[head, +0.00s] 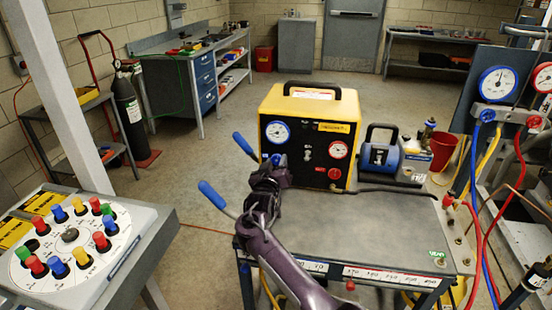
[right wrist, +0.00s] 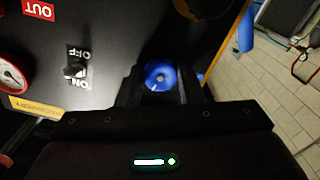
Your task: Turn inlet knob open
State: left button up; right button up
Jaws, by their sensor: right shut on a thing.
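The yellow recovery machine (head: 345,105) stands on the grey cart, its black front panel facing me. Its blue inlet knob (right wrist: 160,75) is low on the panel, under the blue gauge (head: 278,132). My right gripper (head: 277,164) is at the panel's lower left, its fingers shut around the knob. In the right wrist view, the fingers lie on both sides of the knob, and a small white mark shows on its face. In the head view the gripper hides most of the knob. My left gripper is not in view.
A red outlet knob (head: 335,173) is at the panel's lower right, and an ON/OFF switch (right wrist: 76,71) is beside the inlet knob. A blue pump (head: 379,156) stands right of the machine.

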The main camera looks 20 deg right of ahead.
jog(key=shift+n+p, duration=0.3)
jog(key=shift+n, duration=0.3)
jog(key=o, duration=1)
jog(key=v, duration=0.8)
jog(key=shift+w, duration=0.1)
